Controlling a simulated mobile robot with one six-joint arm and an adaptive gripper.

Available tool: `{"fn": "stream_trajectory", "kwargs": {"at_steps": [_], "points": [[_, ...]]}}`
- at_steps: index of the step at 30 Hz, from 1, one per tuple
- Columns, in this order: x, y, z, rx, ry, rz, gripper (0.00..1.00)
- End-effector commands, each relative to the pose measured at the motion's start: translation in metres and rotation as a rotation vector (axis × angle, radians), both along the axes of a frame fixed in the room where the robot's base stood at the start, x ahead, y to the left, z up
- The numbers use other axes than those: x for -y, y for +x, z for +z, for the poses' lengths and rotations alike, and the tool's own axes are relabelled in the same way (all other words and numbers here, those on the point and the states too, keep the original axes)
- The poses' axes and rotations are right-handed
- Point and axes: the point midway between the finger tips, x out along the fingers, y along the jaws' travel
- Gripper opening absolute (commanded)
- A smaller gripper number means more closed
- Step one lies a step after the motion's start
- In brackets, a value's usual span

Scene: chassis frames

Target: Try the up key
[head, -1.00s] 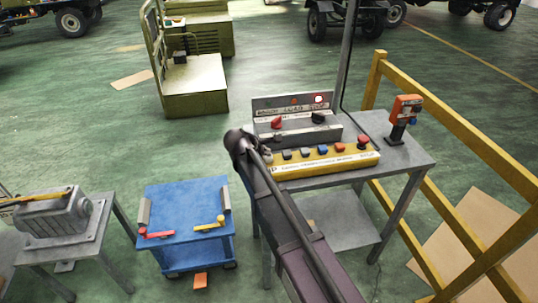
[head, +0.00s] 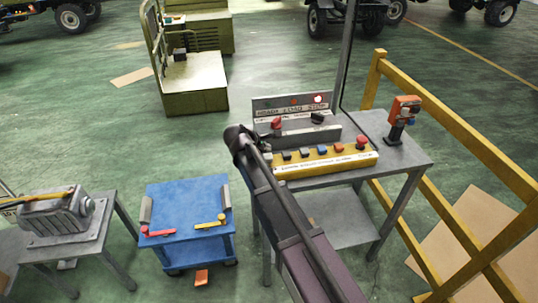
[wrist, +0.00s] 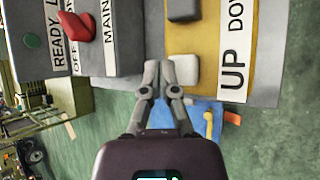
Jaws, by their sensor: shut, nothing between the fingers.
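A yellow key panel (head: 323,161) lies along the front of the grey table. In the wrist view, a pale key (wrist: 184,70) on the panel lines up with the printed word UP (wrist: 232,72). It shows as a small pale key at the panel's left end in the head view (head: 268,158). A dark key (wrist: 184,10) lies beside it, in line with DOWN. My gripper (wrist: 158,72) is shut and empty, with its fingertips just left of the pale key in the wrist view. I cannot tell whether they touch it.
Behind the panel stands a grey box with red and black knobs (head: 276,123) and a lit lamp (head: 318,99). An orange device (head: 404,108) stands at the table's right. A yellow railing (head: 460,120) runs on the right. A blue cart (head: 187,195) stands left of my arm.

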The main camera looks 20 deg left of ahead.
Motion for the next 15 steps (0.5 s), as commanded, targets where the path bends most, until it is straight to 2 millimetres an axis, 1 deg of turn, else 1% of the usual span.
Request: {"fn": "stream_trajectory", "kwargs": {"at_steps": [1, 15], "points": [[0.000, 0.000, 0.008, 0.000, 0.000, 0.000, 0.00], [0.000, 0.000, 0.040, 0.000, 0.000, 0.000, 0.00]]}}
